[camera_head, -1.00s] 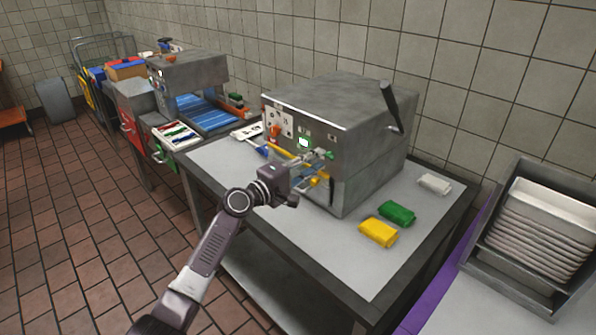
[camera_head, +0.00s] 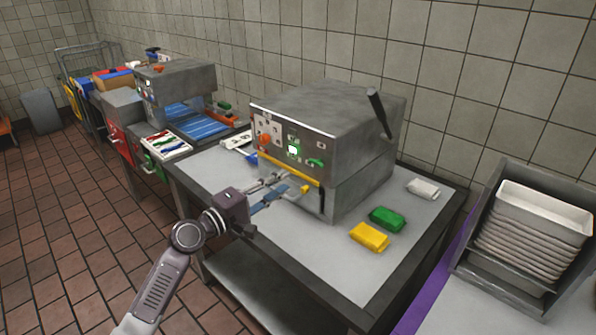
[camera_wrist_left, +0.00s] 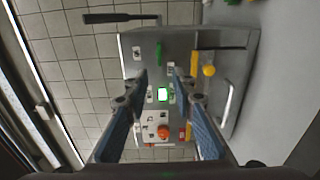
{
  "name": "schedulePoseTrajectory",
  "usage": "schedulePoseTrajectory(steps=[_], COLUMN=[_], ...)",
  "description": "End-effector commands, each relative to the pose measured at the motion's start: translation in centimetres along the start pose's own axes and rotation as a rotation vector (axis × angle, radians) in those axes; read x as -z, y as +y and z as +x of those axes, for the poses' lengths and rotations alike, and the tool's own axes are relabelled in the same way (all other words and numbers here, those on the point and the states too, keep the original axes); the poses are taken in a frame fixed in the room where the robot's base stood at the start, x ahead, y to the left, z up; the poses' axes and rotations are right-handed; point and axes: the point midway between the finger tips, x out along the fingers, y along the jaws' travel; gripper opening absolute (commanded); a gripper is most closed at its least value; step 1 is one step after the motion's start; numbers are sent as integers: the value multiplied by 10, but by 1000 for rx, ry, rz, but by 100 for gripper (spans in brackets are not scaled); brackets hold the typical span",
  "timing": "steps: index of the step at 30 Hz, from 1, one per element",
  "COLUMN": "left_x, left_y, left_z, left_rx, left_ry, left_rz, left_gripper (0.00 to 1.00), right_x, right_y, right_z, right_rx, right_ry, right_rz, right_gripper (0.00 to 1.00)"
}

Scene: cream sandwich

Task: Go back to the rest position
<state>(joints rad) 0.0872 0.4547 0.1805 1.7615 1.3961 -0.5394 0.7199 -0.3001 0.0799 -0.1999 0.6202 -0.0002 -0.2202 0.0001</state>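My left gripper (camera_head: 280,187) is in front of the metal machine (camera_head: 340,125) on the table, with a small gap to its front panel. In the left wrist view its two fingers (camera_wrist_left: 160,88) stand apart with nothing between them, facing the machine's front. That front carries a lit green-framed screen (camera_wrist_left: 162,94), an orange knob (camera_wrist_left: 163,132) and a green lever (camera_wrist_left: 159,53). My right gripper is in neither view.
A yellow packet (camera_head: 369,237), a green packet (camera_head: 387,219) and a white packet (camera_head: 423,189) lie right of the machine on the table. A tray rack (camera_head: 530,225) stands at the right. A second machine (camera_head: 175,90) stands at the back left. The floor at left is clear.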

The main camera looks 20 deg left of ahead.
Motion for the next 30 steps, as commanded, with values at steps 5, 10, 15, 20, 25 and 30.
schedulePoseTrajectory(steps=[5,10,15,20,25,30], left_x=[-3,-46,-129,-195,-222,-230], left_y=[-3,-42,-126,-200,-238,-250], left_z=[0,-8,-47,-117,-188,-241], left_rx=[7,110,334,570,771,914], left_ry=[-5,-80,-257,-457,-611,-707], left_rz=[8,137,438,761,1006,1140], left_gripper=[24,24,24,24,24,24], right_x=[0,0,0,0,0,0], right_y=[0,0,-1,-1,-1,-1], right_z=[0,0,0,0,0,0], right_rx=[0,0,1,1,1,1], right_ry=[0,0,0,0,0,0], right_rz=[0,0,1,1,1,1], right_gripper=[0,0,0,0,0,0])
